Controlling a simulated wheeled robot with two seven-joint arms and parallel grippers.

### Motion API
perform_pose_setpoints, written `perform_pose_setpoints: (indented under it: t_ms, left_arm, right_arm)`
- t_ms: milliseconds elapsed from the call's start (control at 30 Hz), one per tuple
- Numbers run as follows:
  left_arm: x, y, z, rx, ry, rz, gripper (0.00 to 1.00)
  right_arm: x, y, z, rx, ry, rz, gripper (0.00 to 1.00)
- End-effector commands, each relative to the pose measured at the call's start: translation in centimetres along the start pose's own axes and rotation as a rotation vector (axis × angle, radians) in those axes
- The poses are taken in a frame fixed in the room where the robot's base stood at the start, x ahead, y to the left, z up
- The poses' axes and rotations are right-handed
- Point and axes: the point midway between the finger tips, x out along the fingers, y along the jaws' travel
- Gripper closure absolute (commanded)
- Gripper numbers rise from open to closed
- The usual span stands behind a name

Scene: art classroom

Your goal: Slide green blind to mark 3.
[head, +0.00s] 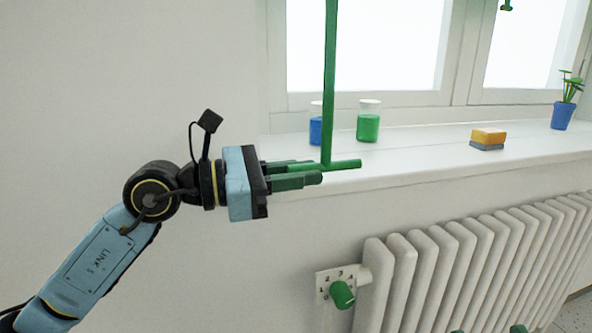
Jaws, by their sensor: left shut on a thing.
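A thin green rod (329,80) hangs down in front of the left window edge and ends in a short green crossbar (340,164). My left gripper (305,173) comes in from the left and is shut at the crossbar, with the bar's right end sticking out past the fingers. I cannot see the blind's slats or cloth, or a scale of marks for it. Two small green tips show at the bottom edge, right of centre. I cannot tell whether they belong to my right gripper.
The white sill (420,145) holds a blue jar (316,130), a green jar (368,127), a yellow sponge (488,136) and a potted plant (563,115). Below are a white radiator (440,270) and a green knob (342,294) on a numbered plate.

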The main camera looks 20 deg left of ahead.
Motion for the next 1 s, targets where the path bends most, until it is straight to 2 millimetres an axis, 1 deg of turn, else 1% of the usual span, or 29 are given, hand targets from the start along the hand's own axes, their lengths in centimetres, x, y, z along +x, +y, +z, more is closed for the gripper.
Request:
perform_pose_setpoints:
  t_ms: [33,367,400,533,867,1000]
  left_arm:
    - [0.3,-0.4,-0.4,-0.006,0.005,-0.010,1.00]
    - [0.3,-0.4,-0.4,-0.006,0.004,-0.010,1.00]
    - [0.3,-0.4,-0.4,-0.005,0.004,-0.010,0.82]
    - [0.2,-0.3,-0.3,-0.004,0.003,-0.008,0.65]
    - [-0.2,-0.1,-0.2,-0.002,0.003,-0.003,0.64]
    - [-1.6,-0.1,-0.3,-0.002,0.005,-0.001,0.64]
  right_arm:
    - [0.0,0.0,-0.1,0.001,0.007,-0.001,0.39]
    - [0.0,0.0,-0.2,0.001,0.011,-0.001,0.39]
    - [0.0,-0.1,-0.2,0.001,0.011,-0.001,0.39]
    - [0.0,0.0,-0.2,0.001,0.010,-0.001,0.39]
    - [0.0,0.0,-0.2,0.000,0.009,-0.001,0.39]
    - [0.1,0.0,0.0,0.000,-0.008,0.000,0.39]
